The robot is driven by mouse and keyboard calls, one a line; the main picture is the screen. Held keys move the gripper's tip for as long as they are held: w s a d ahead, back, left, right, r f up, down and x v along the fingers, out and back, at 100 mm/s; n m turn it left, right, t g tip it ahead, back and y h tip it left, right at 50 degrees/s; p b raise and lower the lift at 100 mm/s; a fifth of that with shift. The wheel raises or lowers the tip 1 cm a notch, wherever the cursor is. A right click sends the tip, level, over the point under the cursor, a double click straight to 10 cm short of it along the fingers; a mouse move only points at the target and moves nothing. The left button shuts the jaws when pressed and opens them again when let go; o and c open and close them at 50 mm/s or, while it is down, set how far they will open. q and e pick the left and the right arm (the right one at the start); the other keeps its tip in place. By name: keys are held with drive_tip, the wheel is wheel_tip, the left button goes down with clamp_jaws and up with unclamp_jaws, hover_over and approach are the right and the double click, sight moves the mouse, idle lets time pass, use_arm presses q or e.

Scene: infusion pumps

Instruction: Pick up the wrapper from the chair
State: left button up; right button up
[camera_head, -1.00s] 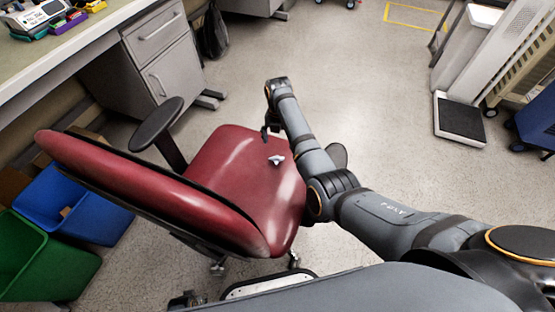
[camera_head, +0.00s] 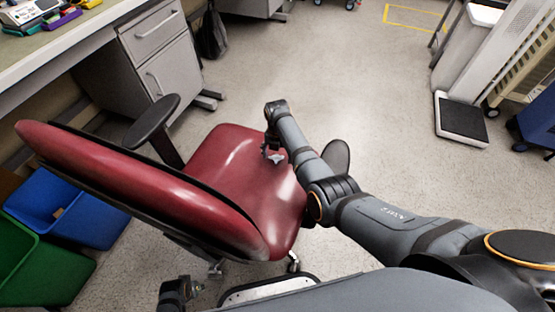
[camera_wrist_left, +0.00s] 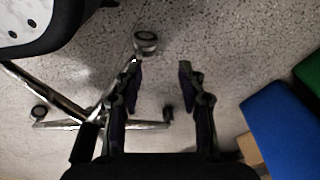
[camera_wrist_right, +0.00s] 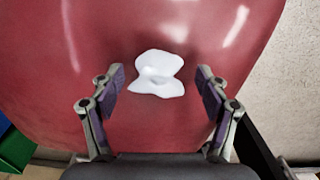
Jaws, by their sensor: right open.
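The wrapper (camera_wrist_right: 157,75) is a small crumpled white piece lying on the red chair seat (camera_head: 225,165). In the head view the wrapper (camera_head: 276,159) shows close by my right gripper (camera_head: 272,152). In the right wrist view my right gripper (camera_wrist_right: 160,85) is open, with one finger on each side of the wrapper, and touches neither side of it. The exact height of the fingertips above the seat is hard to tell. My left gripper (camera_wrist_left: 158,70) is open and empty, low near the floor beside the chair's wheeled base (camera_wrist_left: 95,115).
The chair's backrest (camera_head: 130,185) and black armrest (camera_head: 153,123) stand left of the seat. Blue (camera_head: 85,210) and green (camera_head: 40,270) bins are at the lower left. A desk with drawers (camera_head: 165,60) is behind. The floor (camera_head: 330,85) beyond the seat is clear.

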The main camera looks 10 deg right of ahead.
sight(277, 155)
drive_tip(key=c, duration=0.9)
drive_tip(key=shift+r, duration=0.15)
drive_tip(key=shift+r, duration=0.25)
wheel_tip(277, 155, up, 2)
drive_tip(key=shift+r+p, duration=0.15)
drive_tip(key=shift+p, duration=0.6)
use_arm(q)
drive_tip(key=s+a+f+p, duration=0.1)
drive_tip(key=s+f+p, duration=0.1)
drive_tip(key=s, duration=0.4)
drive_tip(key=shift+f, duration=0.6)
use_arm(e)
wheel_tip(277, 155, up, 7)
